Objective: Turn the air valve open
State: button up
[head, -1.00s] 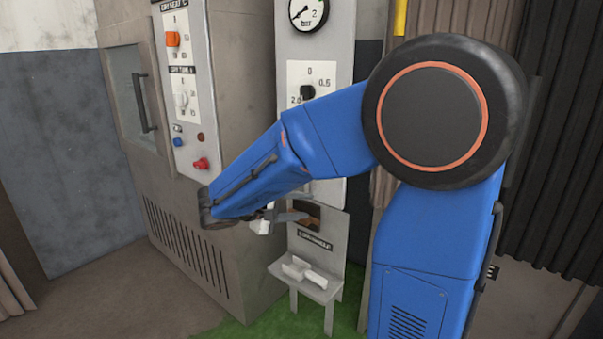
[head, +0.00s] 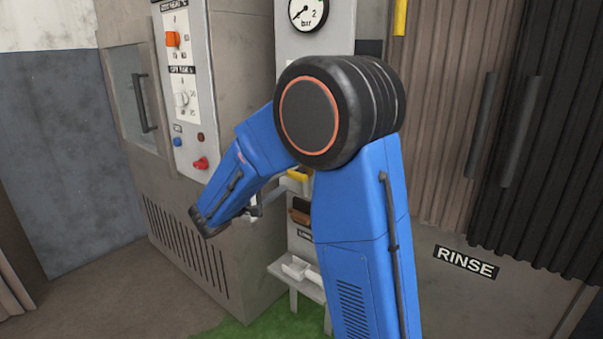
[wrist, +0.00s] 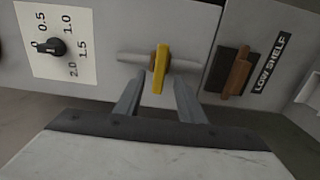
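The air valve has a yellow lever handle (wrist: 161,62) on a short grey horizontal pipe (wrist: 190,61). In the wrist view the handle points along the picture's vertical, across the pipe. The handle also shows partly in the head view (head: 298,174), behind my arm. My gripper (wrist: 159,86) is open, with one finger on each side of the handle's near end in the wrist view. Whether either finger touches the handle I cannot tell. In the head view my arm hides most of the gripper and valve.
A black dial knob (wrist: 57,47) sits beside the valve on the same panel. A brown-handled fitting (wrist: 237,76) is on its other side, by the "LOW SHELF" label (wrist: 270,64). A pressure gauge (head: 308,13) is above. A small white shelf (head: 297,274) stands below.

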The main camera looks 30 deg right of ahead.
aim_at(302, 171)
jog(key=x, duration=1.1)
jog(key=shift+d, duration=0.2)
jog(key=c, duration=0.8)
